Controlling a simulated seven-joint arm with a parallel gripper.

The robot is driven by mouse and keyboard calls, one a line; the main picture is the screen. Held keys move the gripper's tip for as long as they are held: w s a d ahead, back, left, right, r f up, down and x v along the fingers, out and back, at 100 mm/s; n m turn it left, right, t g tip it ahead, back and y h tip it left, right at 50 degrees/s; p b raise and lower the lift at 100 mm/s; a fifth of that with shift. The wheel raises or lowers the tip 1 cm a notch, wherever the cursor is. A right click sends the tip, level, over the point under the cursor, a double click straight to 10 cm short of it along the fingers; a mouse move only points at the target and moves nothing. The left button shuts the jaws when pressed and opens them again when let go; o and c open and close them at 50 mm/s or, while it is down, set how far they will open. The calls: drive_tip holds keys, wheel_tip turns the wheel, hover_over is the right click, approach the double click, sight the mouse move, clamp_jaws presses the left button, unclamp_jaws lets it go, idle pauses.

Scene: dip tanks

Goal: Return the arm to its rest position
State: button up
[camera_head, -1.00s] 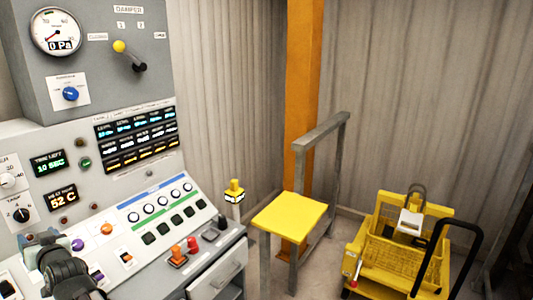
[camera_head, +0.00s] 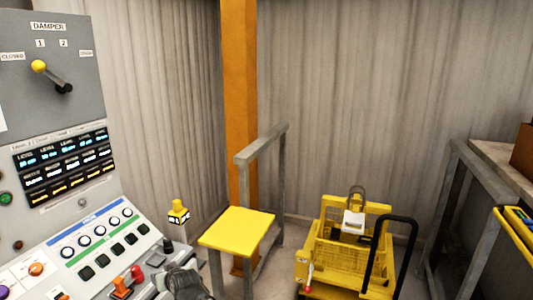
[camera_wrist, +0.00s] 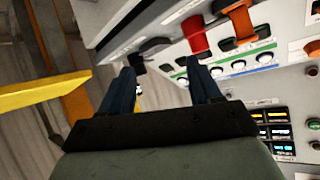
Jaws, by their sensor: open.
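My gripper is open and empty in the wrist view (camera_wrist: 165,85), its two dark fingers apart in front of the sloped control desk. In the head view my dark arm end (camera_head: 185,282) shows at the bottom edge, by the lower right corner of the control panel (camera_head: 60,250). Its fingertips cannot be made out there. A red knob (camera_wrist: 194,34) and an orange lever (camera_wrist: 238,20) lie beyond the fingers in the wrist view, apart from them as far as I can tell.
A yellow-topped stand (camera_head: 237,229) with a grey rail is right of the panel. A yellow wheeled bucket cart (camera_head: 345,250) stands further right. A grey frame and bench (camera_head: 505,165) are at the right edge. Floor shows between stand and cart.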

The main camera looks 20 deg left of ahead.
drive_tip(key=w+d+f+m+h, duration=0.15)
drive_tip(key=w+d+f, duration=0.3)
drive_tip(key=d, duration=0.65)
drive_tip(key=w+d+f+m+h, duration=0.15)
drive_tip(key=w+d+f, duration=0.3)
drive_tip(key=d, duration=0.55)
drive_tip(key=w+d+f+m+h, duration=0.1)
drive_tip(key=w+d+f+h, duration=0.3)
drive_tip(key=d, duration=0.7)
drive_tip(key=s+d+f+m+g+h, duration=0.1)
drive_tip(key=d+f+m, duration=0.15)
drive_tip(key=d, duration=0.85)
drive_tip(key=s+d+f+m+g+h, duration=0.1)
drive_tip(key=s+d+f, duration=0.15)
drive_tip(key=d, duration=0.85)
drive_tip(key=d+f+m+g+h, duration=0.1)
drive_tip(key=d+f, duration=0.2)
drive_tip(key=d, duration=0.8)
drive_tip(key=s+d+f+m+g, duration=0.2)
drive_tip(key=s+d, duration=0.4)
drive_tip(key=d, duration=0.2)
drive_tip(key=s+f+g, duration=0.3)
drive_tip(key=s+f, duration=0.7)
drive_tip(key=s, duration=0.4)
drive_tip(key=s+f+g, duration=0.4)
drive_tip(key=s+f, duration=0.6)
drive_tip(key=s, duration=0.5)
drive_tip(key=shift+f, duration=0.15)
